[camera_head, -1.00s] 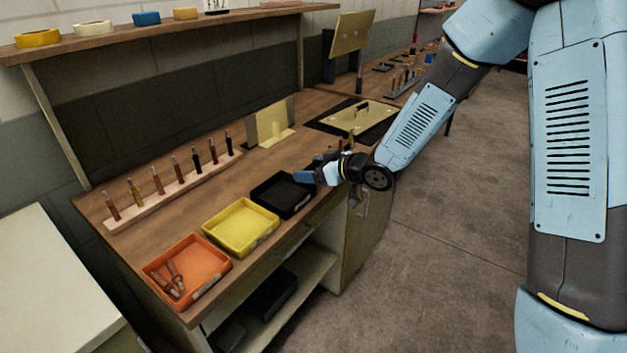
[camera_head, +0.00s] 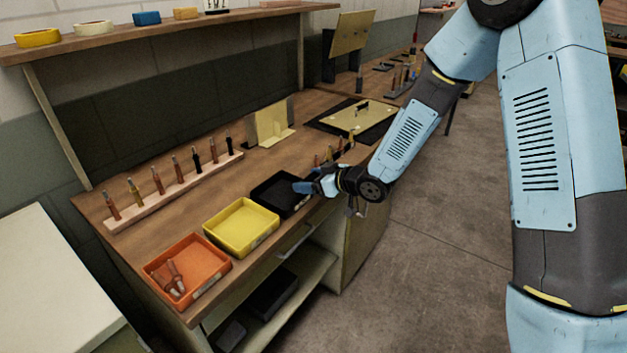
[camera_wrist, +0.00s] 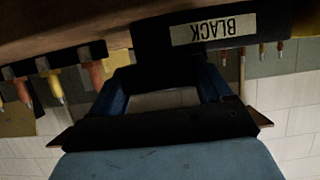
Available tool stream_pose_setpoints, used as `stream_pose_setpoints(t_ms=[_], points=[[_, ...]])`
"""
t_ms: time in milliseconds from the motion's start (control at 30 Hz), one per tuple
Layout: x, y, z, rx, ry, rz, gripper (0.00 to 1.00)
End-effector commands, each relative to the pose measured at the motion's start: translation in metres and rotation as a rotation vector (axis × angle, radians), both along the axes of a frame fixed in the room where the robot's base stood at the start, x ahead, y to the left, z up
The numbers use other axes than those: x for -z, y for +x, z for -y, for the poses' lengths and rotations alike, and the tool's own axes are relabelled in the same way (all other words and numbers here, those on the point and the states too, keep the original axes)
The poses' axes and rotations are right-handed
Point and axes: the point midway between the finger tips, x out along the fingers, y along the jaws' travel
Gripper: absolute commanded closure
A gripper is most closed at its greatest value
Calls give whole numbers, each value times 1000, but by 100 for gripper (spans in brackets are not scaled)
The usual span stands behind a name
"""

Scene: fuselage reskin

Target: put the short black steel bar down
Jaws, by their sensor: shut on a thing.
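My gripper (camera_head: 303,187) is at the right edge of the black tray (camera_head: 292,211), in the head view. The wrist view shows the two blue fingers of my gripper (camera_wrist: 160,88) apart, with a dark piece, the short black steel bar (camera_wrist: 160,74), between them. The bar is dark against the dark tray, so its outline is hard to make out. In the wrist view the tray's wall bears a label reading BLACK (camera_wrist: 213,29), upside down. In the head view I cannot pick out the bar.
A yellow tray (camera_head: 213,236) and an orange tray (camera_head: 190,303) with several pieces stand left of the black tray on the bench (camera_head: 180,225). A wooden rack (camera_head: 150,207) with several upright tools stands behind them. A plate on a dark mat (camera_head: 315,124) lies further along the bench.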

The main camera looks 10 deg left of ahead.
Motion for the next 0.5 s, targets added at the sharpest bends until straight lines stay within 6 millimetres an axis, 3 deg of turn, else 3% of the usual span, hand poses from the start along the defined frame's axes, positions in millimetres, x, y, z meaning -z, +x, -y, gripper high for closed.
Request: stream_pose_setpoints(t_ms=[33, 67, 267, 500], points=[[1, 0, 0, 0, 1, 0, 77], [1, 0, 0, 0, 0, 0, 19], [1, 0, 0, 0, 0, 0, 0], [1, 0, 0, 0, 0, 0, 0]])
